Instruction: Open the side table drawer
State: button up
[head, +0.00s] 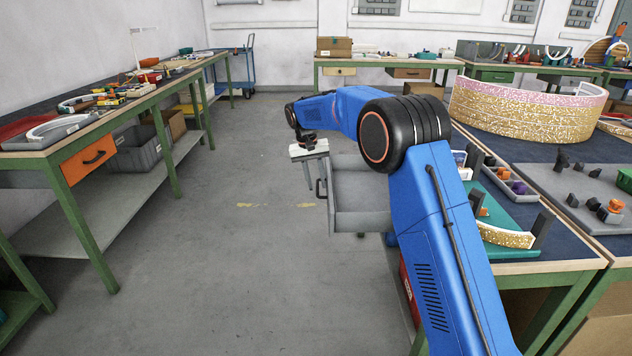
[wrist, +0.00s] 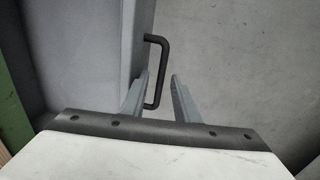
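The grey drawer (head: 362,222) sticks out from under the right-hand workbench, left of my blue arm, and its open top shows. Part of it is hidden behind my arm. Its dark bar handle (head: 320,190) is on the left-facing front. In the wrist view the black handle (wrist: 164,62) stands out from the grey drawer front (wrist: 95,60). My gripper (head: 314,182) is at the handle, fingers pointing down. In the wrist view its fingers (wrist: 160,82) are apart, with the handle bar between them. A gap shows, so I see no firm grip.
The right workbench (head: 565,262) holds trays and a glittering arc (head: 525,108). A left workbench (head: 120,110) has an orange drawer (head: 88,158) and a grey crate (head: 138,150) on its shelf. The floor (head: 240,260) between the benches is clear.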

jog(key=a+r, duration=0.3)
jog(key=r, duration=1.4)
jog(key=shift+s+a, duration=0.1)
